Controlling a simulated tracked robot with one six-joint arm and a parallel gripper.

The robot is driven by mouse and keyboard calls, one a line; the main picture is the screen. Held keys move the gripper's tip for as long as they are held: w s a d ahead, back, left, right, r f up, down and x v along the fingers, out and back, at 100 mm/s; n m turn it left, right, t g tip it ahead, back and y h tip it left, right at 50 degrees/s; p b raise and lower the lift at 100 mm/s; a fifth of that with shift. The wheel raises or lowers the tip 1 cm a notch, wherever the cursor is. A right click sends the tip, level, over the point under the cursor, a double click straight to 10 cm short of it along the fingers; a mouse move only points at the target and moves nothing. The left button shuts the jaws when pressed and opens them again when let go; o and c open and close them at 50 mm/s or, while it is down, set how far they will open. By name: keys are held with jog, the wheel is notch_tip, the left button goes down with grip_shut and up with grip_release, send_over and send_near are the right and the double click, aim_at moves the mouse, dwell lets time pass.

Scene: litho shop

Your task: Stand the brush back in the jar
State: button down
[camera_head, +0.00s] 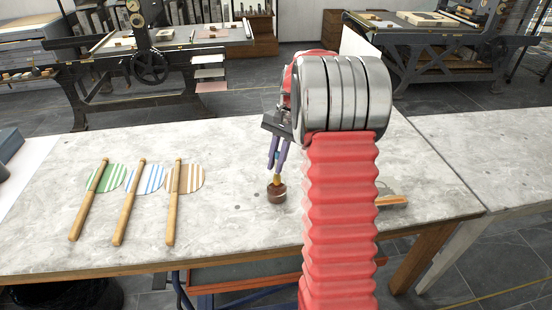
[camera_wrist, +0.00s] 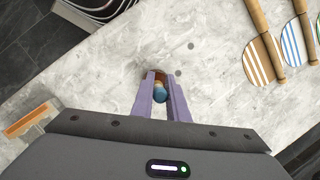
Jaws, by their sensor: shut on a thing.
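A small round brown jar (camera_head: 277,193) stands on the pale marbled table, just below my gripper. My gripper (camera_head: 278,167) points down with its purple fingers shut on the brush. A tan part of the brush (camera_head: 277,180) shows between the fingertips and the jar's top. In the wrist view, the brush's blue end (camera_wrist: 160,94) sits between the fingers of my gripper (camera_wrist: 161,84), with a brown edge of the jar (camera_wrist: 158,75) beyond it. I cannot tell whether the brush's lower end is inside the jar or just above it.
An orange-edged tool (camera_head: 391,200) lies right of my arm, partly hidden. The table (camera_head: 230,225) around the jar is clear.

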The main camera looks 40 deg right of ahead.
jog(key=shift+f, duration=1.65)
jog(key=c, duration=1.6)
grip_release()
jog(key=shift+c, duration=0.2)
jog(key=shift+d+r, duration=0.15)
jog(key=shift+r, duration=0.3)
jog(key=w+d, duration=0.1)
jog(key=d, duration=1.1)
jog(key=shift+w, duration=0.25)
jog(key=shift+s, duration=0.15)
